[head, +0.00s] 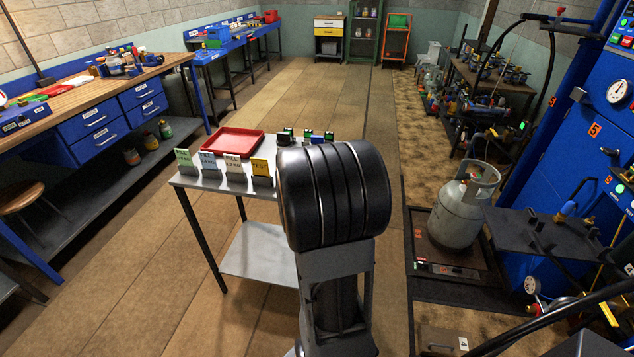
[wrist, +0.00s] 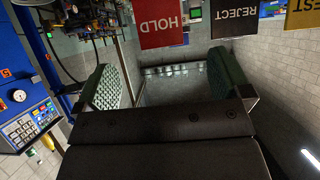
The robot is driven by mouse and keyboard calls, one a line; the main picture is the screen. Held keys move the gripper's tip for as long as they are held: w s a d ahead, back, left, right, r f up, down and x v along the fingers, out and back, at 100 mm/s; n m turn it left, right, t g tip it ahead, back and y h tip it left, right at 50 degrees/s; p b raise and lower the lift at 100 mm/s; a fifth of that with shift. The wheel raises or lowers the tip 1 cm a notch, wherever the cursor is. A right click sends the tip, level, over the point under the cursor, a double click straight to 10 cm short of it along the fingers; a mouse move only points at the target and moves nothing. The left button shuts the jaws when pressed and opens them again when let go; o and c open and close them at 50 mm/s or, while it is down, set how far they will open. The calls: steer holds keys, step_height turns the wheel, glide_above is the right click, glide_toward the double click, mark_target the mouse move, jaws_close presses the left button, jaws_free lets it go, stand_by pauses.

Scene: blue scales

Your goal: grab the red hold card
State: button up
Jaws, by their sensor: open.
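The red HOLD card (wrist: 163,24) shows at the top of the wrist view, with white lettering. My gripper (wrist: 162,72) is open, with green ribbed pads on its two fingers. The card lies sideways between the lines of the two fingers and ahead of their tips. Nothing is between the pads, and I see no contact with the card. In the head view my dark arm covers the right part of the small metal table (head: 206,183), so the red card and my gripper are hidden there.
A black REJECT card (wrist: 243,17) stands beside the red one, with a yellow TEST card (wrist: 303,15) farther right. Green (head: 187,161), blue (head: 210,165) and white (head: 235,168) cards also line the table's front edge. A red tray (head: 232,142) lies behind them. A gas cylinder (head: 460,215) stands right.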

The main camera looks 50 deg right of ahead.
steer(key=b+x, duration=0.2)
steer(key=x, duration=0.9)
steer(key=shift+w+d+f, duration=0.1)
steer(key=shift+d+f, duration=0.05)
steer(key=shift+d, duration=0.15)
steer(key=c, duration=1)
